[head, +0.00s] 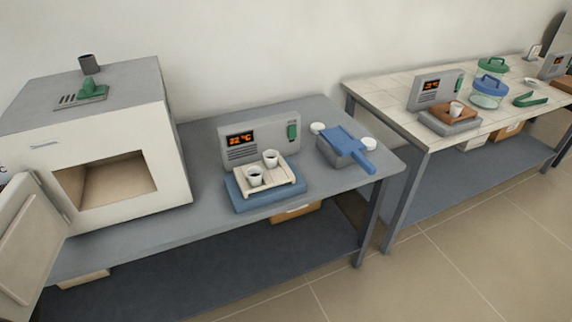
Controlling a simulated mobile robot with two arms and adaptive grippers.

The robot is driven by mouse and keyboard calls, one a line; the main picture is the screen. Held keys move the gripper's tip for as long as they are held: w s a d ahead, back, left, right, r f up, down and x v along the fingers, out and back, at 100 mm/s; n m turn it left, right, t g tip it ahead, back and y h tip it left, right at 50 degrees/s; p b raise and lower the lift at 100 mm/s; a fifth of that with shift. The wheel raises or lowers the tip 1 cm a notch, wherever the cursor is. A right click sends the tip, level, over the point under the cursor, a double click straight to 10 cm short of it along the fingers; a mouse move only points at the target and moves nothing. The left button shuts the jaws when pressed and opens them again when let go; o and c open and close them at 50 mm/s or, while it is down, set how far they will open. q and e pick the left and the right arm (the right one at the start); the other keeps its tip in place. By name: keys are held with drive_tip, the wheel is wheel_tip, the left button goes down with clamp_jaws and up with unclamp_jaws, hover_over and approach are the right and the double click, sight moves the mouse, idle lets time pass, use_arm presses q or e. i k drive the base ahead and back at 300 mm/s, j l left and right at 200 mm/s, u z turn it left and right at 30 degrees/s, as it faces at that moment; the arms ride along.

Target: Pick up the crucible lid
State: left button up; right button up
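Two small white crucibles, one in front (254,177) and one behind (271,158), stand upright on a pale square tray (279,188) over a blue base (239,204). Their tops look open and dark inside. A small round white piece (317,128) lies to the left of a blue handled tool (345,146), and another (369,144) lies to its right. These may be crucible lids, but they are too small to be sure. Neither of my grippers is in view.
A furnace (178,150) stands at the left of the grey table with its door (28,235) swung open and its chamber empty. A display unit (262,140) is behind the tray. The right table (385,95) holds another crucible (456,108), blue-lidded and green-lidded jars and green tongs.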

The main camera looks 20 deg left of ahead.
sight(371, 144)
drive_tip(key=i+l+u, duration=0.25)
drive_tip(key=i+l, duration=0.3)
drive_tip(key=i+l+u, duration=0.2)
drive_tip(key=i+l, duration=0.3)
drive_tip(key=l, duration=0.15)
